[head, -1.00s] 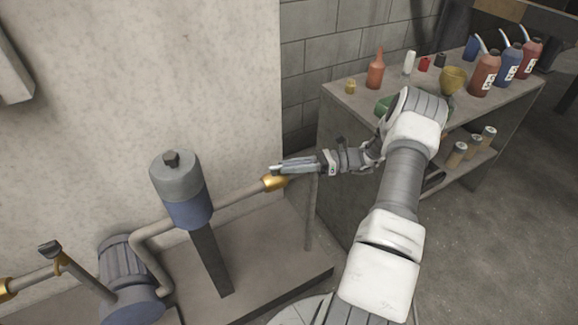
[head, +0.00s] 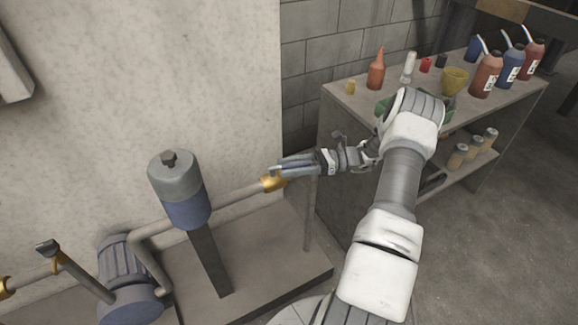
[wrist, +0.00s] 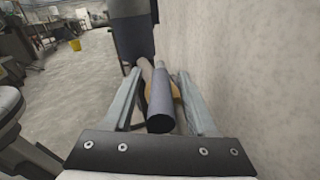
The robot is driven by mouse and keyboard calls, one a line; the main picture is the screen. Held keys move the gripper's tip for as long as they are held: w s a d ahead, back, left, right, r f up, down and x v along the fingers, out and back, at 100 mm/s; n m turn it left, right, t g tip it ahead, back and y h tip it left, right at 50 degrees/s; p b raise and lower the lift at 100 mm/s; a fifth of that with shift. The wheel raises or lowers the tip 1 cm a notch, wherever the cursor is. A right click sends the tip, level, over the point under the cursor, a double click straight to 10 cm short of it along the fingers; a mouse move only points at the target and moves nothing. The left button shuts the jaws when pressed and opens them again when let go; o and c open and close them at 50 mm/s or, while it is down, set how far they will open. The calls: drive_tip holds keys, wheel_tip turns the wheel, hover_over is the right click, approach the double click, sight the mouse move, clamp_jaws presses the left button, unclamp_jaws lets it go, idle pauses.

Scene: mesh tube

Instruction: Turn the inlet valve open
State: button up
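A brass valve fitting (head: 273,183) sits at the right end of the grey pipe (head: 238,196). It also shows behind the fingers in the wrist view (wrist: 178,89). My gripper (head: 277,170) is at this fitting, its fingers pointing left toward the pump set. In the wrist view, a dark grey cylindrical handle (wrist: 160,108) lies lengthwise between the two fingers, with gaps at its sides. My gripper is open around it. The head view mostly hides this handle behind the fingers. A second valve lever with a dark grip (head: 48,247) stands at the far left, near another brass fitting (head: 5,288).
A grey-blue vertical cylinder (head: 180,188) and a ribbed motor (head: 122,262) stand left of my gripper. The concrete wall (head: 200,70) is close behind the pipe. A shelf bench (head: 345,112) with several bottles is at the right. Open floor (head: 480,240) lies at the lower right.

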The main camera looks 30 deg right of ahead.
sight(292, 164)
drive_tip(key=shift+r, duration=0.1)
drive_tip(key=r, duration=0.1)
drive_tip(key=r+p, duration=0.1)
drive_tip(key=r, duration=0.1)
drive_tip(key=r+p, duration=0.1)
drive_tip(key=r, duration=0.1)
drive_tip(key=shift+s+d, duration=0.3)
drive_tip(key=s+d+r+p, duration=0.3)
drive_tip(key=s+d+r, duration=0.2)
drive_tip(key=s+d, duration=0.2)
drive_tip(key=shift+s+r, duration=0.4)
drive_tip(key=shift+s, duration=0.3)
drive_tip(key=shift+c, duration=0.4)
